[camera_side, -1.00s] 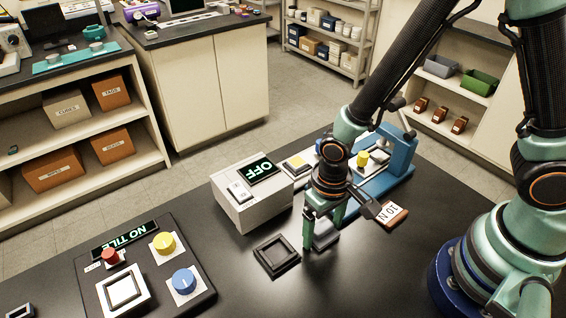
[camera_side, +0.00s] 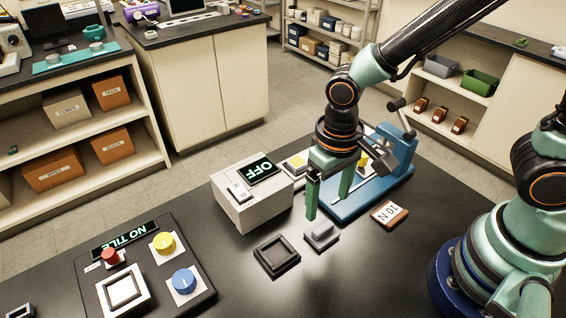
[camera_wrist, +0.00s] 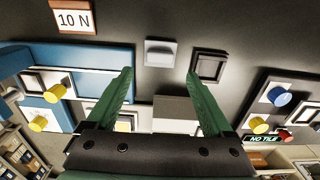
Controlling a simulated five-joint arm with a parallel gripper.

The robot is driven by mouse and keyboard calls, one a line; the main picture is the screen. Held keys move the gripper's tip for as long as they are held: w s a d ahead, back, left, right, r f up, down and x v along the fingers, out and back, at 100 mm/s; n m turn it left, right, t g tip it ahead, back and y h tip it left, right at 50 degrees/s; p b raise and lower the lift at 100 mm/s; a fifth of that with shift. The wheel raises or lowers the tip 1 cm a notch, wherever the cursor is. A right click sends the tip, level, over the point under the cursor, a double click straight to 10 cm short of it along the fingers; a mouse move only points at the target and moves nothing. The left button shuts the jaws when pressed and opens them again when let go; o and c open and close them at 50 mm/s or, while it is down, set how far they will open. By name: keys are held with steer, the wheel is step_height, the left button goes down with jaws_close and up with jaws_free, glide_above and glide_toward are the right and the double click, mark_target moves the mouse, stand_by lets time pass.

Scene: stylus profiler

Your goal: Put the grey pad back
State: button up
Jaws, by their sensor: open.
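The grey pad (camera_side: 321,235) lies on the black table, a small block with a raised ridge on top. It also shows in the wrist view (camera_wrist: 161,53), ahead of the fingertips. My gripper (camera_side: 328,206) is open and empty, its green fingers pointing down above the table, just behind the pad and clear of it. In the wrist view the two fingers (camera_wrist: 159,73) are spread apart with nothing between them. A square black tray with a raised rim (camera_side: 276,256) lies just left of the pad; its inside is empty.
A white box reading OFF (camera_side: 254,195) stands behind the tray, and a blue fixture (camera_side: 385,190) behind my gripper. A 10 N block (camera_side: 389,214) lies right of the pad. A control panel reading NO TILE (camera_side: 143,270) is at left. The front table is clear.

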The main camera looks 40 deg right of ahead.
steer(key=w+d+r+t, duration=0.2)
steer(key=d+r+t, duration=0.3)
steer(key=d+r, duration=0.9)
steer(key=shift+d+r+t, duration=0.3)
steer(key=shift+r, duration=0.45)
